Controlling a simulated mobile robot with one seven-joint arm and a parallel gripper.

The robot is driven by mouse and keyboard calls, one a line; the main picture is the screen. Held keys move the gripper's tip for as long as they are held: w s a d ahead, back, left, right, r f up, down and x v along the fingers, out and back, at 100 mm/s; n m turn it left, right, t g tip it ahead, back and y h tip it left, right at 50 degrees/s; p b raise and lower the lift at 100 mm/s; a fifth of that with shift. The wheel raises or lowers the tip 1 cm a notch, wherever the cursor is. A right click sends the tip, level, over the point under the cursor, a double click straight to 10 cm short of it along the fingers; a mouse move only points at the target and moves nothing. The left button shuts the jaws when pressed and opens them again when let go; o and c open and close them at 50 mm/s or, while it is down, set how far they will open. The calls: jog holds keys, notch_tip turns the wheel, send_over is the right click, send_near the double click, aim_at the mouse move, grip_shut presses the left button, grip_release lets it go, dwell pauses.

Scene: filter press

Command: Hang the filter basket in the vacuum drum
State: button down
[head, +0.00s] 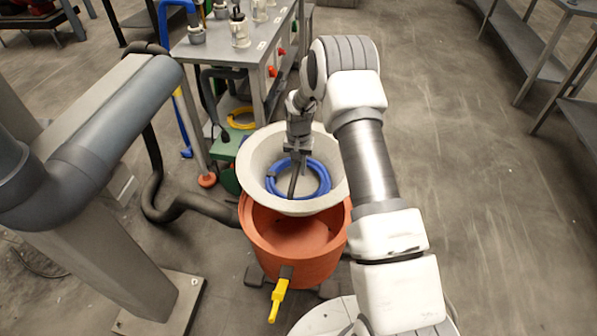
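The filter basket (256,158) is a pale, wide bowl with a blue ring (318,180) lying inside near its bottom. My gripper (297,157) points down into the basket and is shut on a dark strap-like handle that runs across its inside. The vacuum drum (296,262) is an orange open tub with a yellow lever (278,300) on its front. The basket hangs over the back part of the drum's opening and hides its far rim. The drum's front inner wall and floor show empty. The gap between basket and drum cannot be judged exactly.
A grey pipe and post (95,230) stand on the left. A dark hose (165,205) runs along the floor to the drum. A metal bench (215,52) with fittings stands behind the basket. The floor to the right is clear, with racks (530,50) farther off.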

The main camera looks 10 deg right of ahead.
jog(key=shift+w+f+b, duration=0.1)
jog(key=shift+f+b, duration=1.2)
jog(key=shift+f, duration=1.15)
jog(key=shift+f, duration=0.1)
notch_tip(320, 180, down, 20)
jog(key=b, duration=1)
jog(key=shift+b, duration=0.3)
dwell(3.0)
